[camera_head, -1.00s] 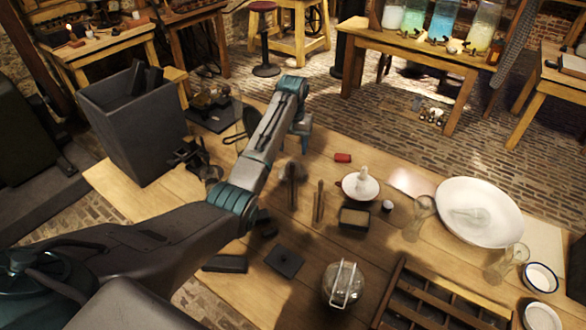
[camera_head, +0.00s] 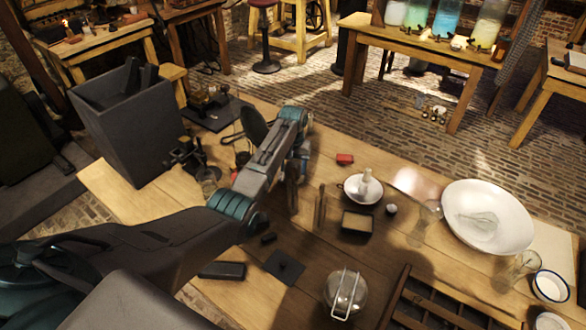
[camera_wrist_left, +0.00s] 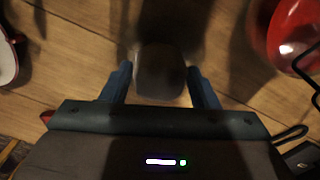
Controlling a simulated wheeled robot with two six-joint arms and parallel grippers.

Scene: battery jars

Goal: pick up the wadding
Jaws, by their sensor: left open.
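In the left wrist view, a dark grey, rounded lump (camera_wrist_left: 160,72), which looks like the wadding, sits between the two blue fingers of my left gripper (camera_wrist_left: 160,80). The fingers are apart, one on each side of it. I cannot tell whether they touch it. In the head view, my left gripper (camera_head: 301,158) points down over the middle of the wooden table, and the lump is mostly hidden behind the arm. My right gripper is not in view.
Right of the gripper stand a thin upright piece (camera_head: 320,208), a white mortar (camera_head: 351,189), a small dark box (camera_head: 357,220) and a red piece (camera_head: 345,159). A glass jar (camera_head: 345,291) is in front. A large white basin (camera_head: 515,215) is at the right, a dark bin (camera_head: 130,140) at the left.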

